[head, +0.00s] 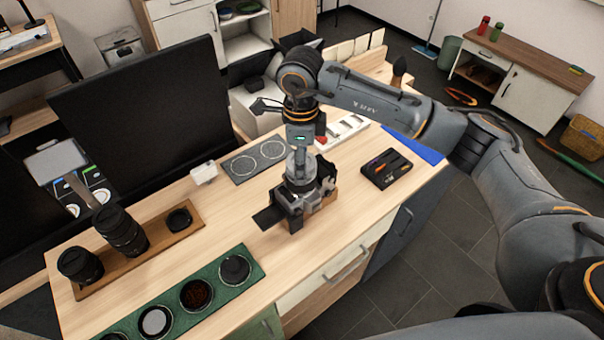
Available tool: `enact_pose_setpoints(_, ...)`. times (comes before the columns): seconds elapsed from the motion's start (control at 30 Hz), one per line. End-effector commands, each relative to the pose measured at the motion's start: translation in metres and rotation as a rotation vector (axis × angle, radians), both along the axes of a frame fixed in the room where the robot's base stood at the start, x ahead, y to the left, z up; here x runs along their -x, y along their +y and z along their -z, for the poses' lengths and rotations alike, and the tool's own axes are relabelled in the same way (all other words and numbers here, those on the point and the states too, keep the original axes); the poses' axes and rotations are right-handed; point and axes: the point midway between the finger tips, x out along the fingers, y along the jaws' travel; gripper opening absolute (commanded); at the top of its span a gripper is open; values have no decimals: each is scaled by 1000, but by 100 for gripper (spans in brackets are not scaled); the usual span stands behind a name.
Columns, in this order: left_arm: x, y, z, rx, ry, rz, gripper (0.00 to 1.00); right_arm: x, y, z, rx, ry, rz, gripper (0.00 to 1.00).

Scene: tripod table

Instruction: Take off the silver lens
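A camera (297,199) stands on a small wooden block near the table's front edge, its dark flat panel (268,217) sticking out to the left. A silver cylindrical part, which looks like the silver lens (300,168), rises upright from the camera. My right gripper (302,154) comes down from above, directly over the silver part. Its fingers are small and hard to separate from the camera's dark parts, so I cannot tell whether they close on the lens. My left gripper is not in view.
A wooden tray (150,262) holds two black lenses and a cap at left. A green mat (214,302) with several round items lies in front. A black case (387,168) sits to the right.

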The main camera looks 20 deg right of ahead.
Motion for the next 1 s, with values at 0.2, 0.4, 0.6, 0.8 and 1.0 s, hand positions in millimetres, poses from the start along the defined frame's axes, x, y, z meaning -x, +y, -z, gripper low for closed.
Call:
enact_pose_setpoints(0.2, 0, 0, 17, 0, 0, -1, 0, 0, 0, 3, 2, -2, -116, 30)
enact_pose_setpoints(0.4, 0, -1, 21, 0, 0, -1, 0, 0, 0, 2, 1, 1, -174, 30)
enact_pose_setpoints(0.6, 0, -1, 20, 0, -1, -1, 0, 1, 0, 1, 1, 3, -176, 30)
enact_pose_setpoints(0.8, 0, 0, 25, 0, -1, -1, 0, 0, 0, 3, 2, 1, -204, 30)
enact_pose_setpoints(1.0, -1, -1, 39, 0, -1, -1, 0, 0, 0, 4, 1, -1, -312, 30)
